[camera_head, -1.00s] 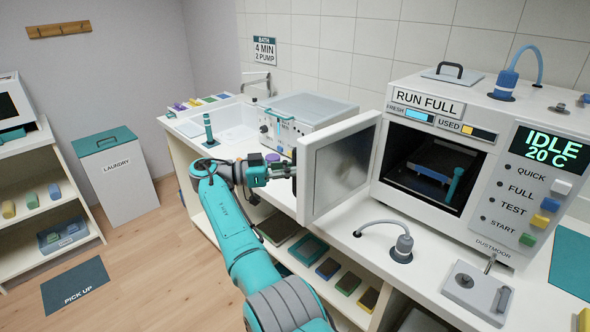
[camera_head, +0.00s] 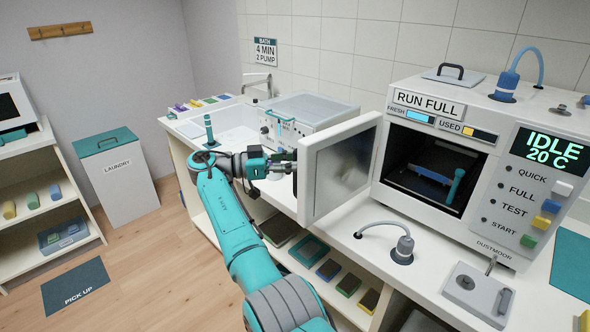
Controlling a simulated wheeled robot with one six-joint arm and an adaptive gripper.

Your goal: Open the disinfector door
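The disinfector (camera_head: 482,185) is the white machine at the right, with a green display reading IDLE 20 C. Its door (camera_head: 338,166) stands wide open, swung out to the left on its left edge. Inside the dark chamber is a rack (camera_head: 433,174) with a teal upright handle (camera_head: 455,187). My gripper (camera_head: 291,167) is at the door's outer left side, close to its free edge. The fingertips are partly hidden by the door, and I cannot tell whether they touch it.
A white bath unit (camera_head: 305,110) and a sink stand behind my gripper. Shelves with coloured blocks lie under the counter.

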